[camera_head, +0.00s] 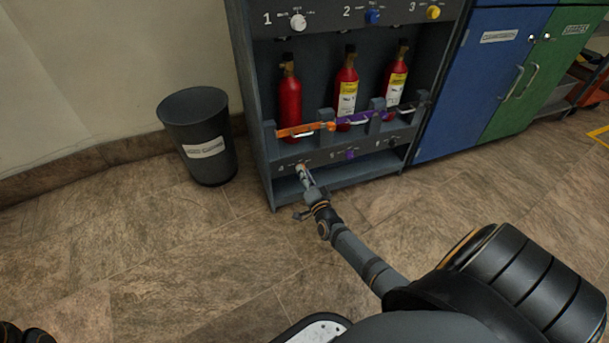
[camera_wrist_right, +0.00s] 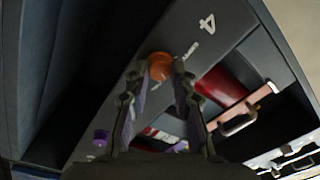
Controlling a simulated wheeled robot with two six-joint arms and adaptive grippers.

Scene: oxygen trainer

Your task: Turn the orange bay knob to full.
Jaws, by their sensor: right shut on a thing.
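The orange bay knob (camera_wrist_right: 160,67) is on the dark lower panel beside the number 4 in the right wrist view. My right gripper (camera_wrist_right: 157,75) has its two fingertips on either side of the knob and is shut on it. In the head view my right gripper (camera_head: 303,172) reaches the left end of the rack's lower panel and hides the knob. The knob's setting and dial marks are too small to read.
The rack (camera_head: 262,165) holds red cylinders (camera_head: 289,92) behind orange and purple latches. A purple knob (camera_head: 350,155) sits right of my gripper. Upper knobs are white (camera_head: 298,22), blue (camera_head: 373,16) and yellow (camera_head: 433,12). A grey bin (camera_head: 205,150) stands left; the floor in front is clear.

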